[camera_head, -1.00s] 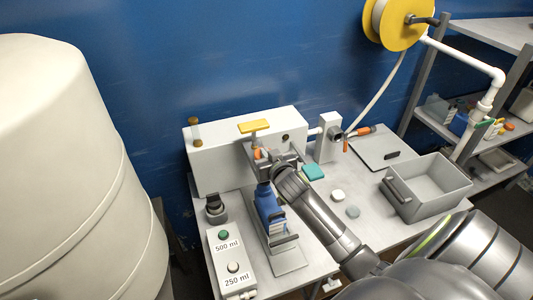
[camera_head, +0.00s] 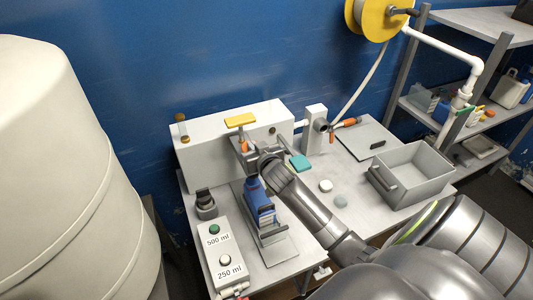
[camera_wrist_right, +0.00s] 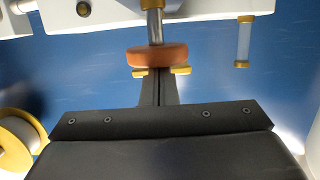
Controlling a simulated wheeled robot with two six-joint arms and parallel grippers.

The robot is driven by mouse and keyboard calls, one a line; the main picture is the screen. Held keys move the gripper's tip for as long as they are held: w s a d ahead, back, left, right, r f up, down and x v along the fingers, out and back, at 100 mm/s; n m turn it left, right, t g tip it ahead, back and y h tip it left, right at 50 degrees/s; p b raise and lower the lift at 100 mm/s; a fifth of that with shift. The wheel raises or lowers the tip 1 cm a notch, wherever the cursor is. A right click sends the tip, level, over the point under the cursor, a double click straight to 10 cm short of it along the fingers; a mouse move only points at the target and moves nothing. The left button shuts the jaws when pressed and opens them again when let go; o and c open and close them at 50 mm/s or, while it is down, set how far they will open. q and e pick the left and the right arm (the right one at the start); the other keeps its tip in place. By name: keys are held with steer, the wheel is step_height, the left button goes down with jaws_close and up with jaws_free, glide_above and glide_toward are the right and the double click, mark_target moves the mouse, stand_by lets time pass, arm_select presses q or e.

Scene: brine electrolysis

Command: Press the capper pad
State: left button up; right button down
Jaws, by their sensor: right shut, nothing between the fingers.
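The capper's orange round pad (camera_head: 243,145) stands at the front of the white box, above the blue bottle (camera_head: 258,200). In the right wrist view, which is upside down, the orange pad (camera_wrist_right: 157,56) sits on a metal rod. My right gripper (camera_head: 252,153) is shut and empty, right at the pad. In the wrist view its closed fingers (camera_wrist_right: 158,80) overlap the pad's edge; I cannot tell whether they touch. The bottle stands upright on a grey stand, partly hidden by my right arm. My left gripper is not in view.
A button panel (camera_head: 207,261) is front left. A teal block (camera_head: 300,162), two small pucks and a grey bin (camera_head: 425,190) are on the right. A large white tank (camera_head: 60,170) fills the left.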

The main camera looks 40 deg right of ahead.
steer(key=r+b+v, duration=0.1)
steer(key=b+v, duration=0.2)
steer(key=v, duration=0.7)
stand_by(0.3)
